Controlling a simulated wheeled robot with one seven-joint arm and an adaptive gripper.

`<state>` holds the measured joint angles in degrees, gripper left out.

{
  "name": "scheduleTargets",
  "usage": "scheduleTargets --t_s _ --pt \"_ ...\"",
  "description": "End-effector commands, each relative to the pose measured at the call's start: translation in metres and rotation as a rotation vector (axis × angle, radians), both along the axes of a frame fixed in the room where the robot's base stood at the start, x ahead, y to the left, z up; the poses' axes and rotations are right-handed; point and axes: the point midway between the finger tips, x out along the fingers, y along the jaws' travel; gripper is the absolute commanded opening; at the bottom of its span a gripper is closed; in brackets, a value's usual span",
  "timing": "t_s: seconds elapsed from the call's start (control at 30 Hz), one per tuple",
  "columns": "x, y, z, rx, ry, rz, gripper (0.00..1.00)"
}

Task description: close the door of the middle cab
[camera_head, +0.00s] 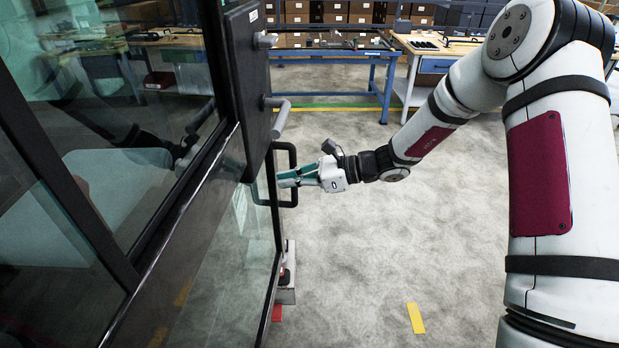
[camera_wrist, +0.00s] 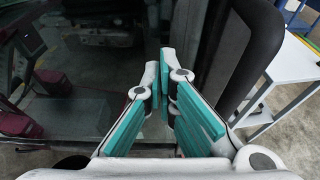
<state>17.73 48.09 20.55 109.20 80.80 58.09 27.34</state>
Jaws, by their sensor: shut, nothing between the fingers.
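The cab (camera_head: 150,255) fills the left of the head view, with dark frames and large glass panes. A glass door panel (camera_head: 235,265) with a dark edge stands at its right side. A black loop handle (camera_head: 292,190) sticks out from that edge. How far the door stands open is hard to tell. My gripper (camera_head: 281,179) is at the handle, its teal fingers level with the loop; contact is unclear. In the wrist view my gripper (camera_wrist: 165,88) is shut and empty in front of dark glass (camera_wrist: 95,65). A thick dark bar, seemingly the handle (camera_wrist: 255,55), is close on the right.
Two grey cylindrical fittings (camera_head: 279,115) stick out from the dark post above the handle. Blue-legged workbenches (camera_head: 335,55) and shelves of boxes stand at the back. The grey floor (camera_head: 370,250) right of the cab is clear, with a yellow strip (camera_head: 416,318).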

Motion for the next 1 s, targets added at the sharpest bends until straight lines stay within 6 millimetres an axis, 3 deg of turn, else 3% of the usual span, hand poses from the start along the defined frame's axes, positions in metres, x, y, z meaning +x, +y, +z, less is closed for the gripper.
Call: scheduleTargets --t_s 0.2,0.67,0.77,1.0 --pt "0.002 0.019 0.0 0.0 0.0 0.001 0.0" --pt "0.005 0.025 0.0 0.0 0.0 0.005 0.0" --pt "0.009 0.041 -0.002 0.001 -0.002 0.026 0.0" --pt "0.02 0.11 -0.004 0.002 -0.003 0.113 0.0"
